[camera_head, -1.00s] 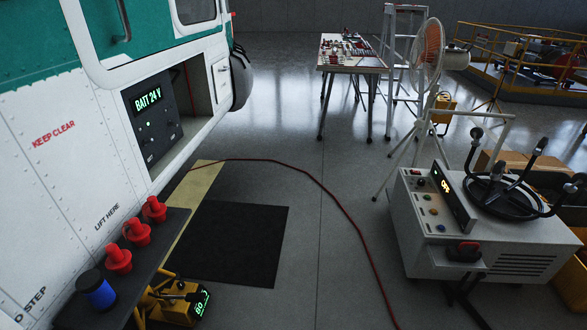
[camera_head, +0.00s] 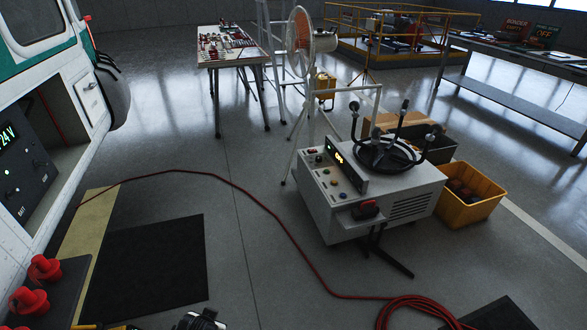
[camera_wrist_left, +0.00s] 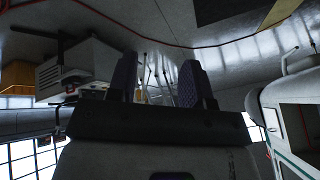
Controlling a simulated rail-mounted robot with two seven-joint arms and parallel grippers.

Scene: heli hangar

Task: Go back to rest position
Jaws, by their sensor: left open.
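My left gripper (camera_wrist_left: 157,72) shows in the left wrist view. Its two dark fingers stand apart with nothing between them. That view is upside down, with the floor at the top. The gripper is clear of the white power cart (camera_wrist_left: 82,68) and the helicopter (camera_wrist_left: 300,112). In the head view, a small dark mechanical part (camera_head: 200,321) shows at the bottom edge; I cannot tell what it is. My right gripper is in neither view.
The power cart (camera_head: 372,200) stands right of centre, with a yellow bin (camera_head: 470,208) beside it. A red cable (camera_head: 262,202) crosses the floor to a coil. The helicopter (camera_head: 75,150) is at left, near a black mat (camera_head: 145,270). A fan (camera_head: 300,35) and tables stand behind.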

